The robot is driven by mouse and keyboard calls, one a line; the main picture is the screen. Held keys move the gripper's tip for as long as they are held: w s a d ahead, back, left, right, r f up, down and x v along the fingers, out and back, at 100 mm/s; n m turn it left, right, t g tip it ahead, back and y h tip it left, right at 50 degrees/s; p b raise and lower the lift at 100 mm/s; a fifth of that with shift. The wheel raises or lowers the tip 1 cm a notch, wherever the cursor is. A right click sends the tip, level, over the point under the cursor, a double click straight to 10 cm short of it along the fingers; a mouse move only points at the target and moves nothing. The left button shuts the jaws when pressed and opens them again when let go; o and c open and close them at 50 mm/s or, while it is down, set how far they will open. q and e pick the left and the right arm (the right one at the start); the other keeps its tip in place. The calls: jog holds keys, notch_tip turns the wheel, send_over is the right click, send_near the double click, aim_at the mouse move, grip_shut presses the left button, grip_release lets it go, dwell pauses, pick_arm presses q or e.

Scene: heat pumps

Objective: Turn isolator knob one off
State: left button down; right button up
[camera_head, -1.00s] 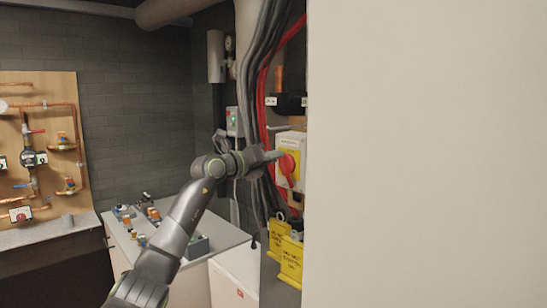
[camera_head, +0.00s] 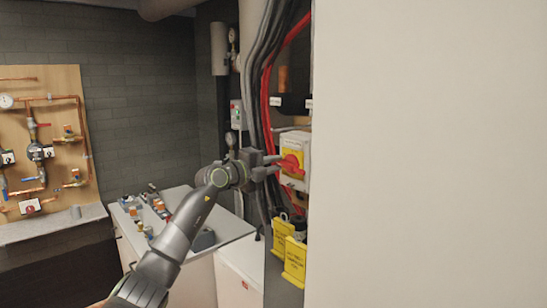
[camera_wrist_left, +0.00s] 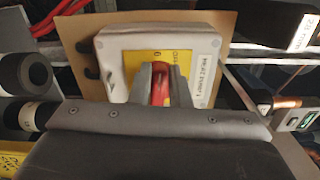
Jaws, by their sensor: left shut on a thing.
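The isolator is a pale box with a yellow plate and a red knob (camera_head: 292,165), on the wall at the right of the head view. My left gripper (camera_head: 277,166) reaches it from the left, its two fingers one above the other at the knob. In the left wrist view, the fingers (camera_wrist_left: 160,84) stand on either side of the red knob (camera_wrist_left: 160,93) and are shut on it. The box (camera_wrist_left: 110,50) and its yellow plate (camera_wrist_left: 143,62) show behind. The fingers hide part of the knob and plate. My right gripper is not in view.
A plain pale surface (camera_head: 430,150) fills the right of the head view, close to the isolator. Black and red cables (camera_head: 265,85) run beside it. A white worktop (camera_head: 222,222) with small parts stands under my arm.

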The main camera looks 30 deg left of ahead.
pick_arm(q)
jog(key=shift+f+n+p, duration=0.1)
jog(key=shift+n+p, duration=0.3)
jog(key=shift+n, duration=0.1)
jog(key=shift+f, duration=0.1)
jog(key=c, duration=1.4)
grip_release()
jog(key=shift+o, duration=0.2)
jog(key=shift+s+a, duration=0.1)
jog(key=shift+s, duration=0.05)
jog(key=b+v, duration=0.9)
jog(key=v, duration=0.8)
